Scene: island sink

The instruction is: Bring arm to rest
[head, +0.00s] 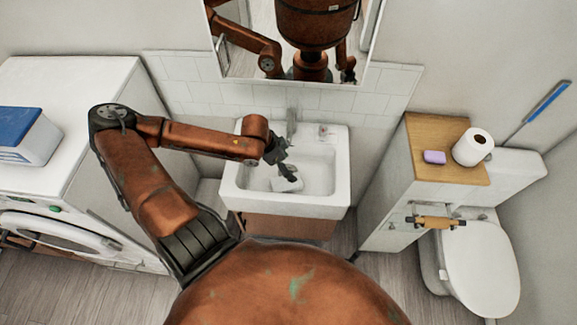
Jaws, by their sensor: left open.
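My left arm reaches in from the left, bent at the elbow. Its left gripper (285,167) is open over the left part of the white sink (322,187). A small whitish thing (287,185) shows in the basin just below the fingers. I cannot tell what it is or whether the fingers touch it. My right arm does not show directly.
A washing machine (75,75) with a blue-topped box (27,135) stands at the left. A tap (291,122) rises behind the basin. At the right are a cabinet with a toilet roll (473,147), a purple soap (434,157) and a toilet (480,265).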

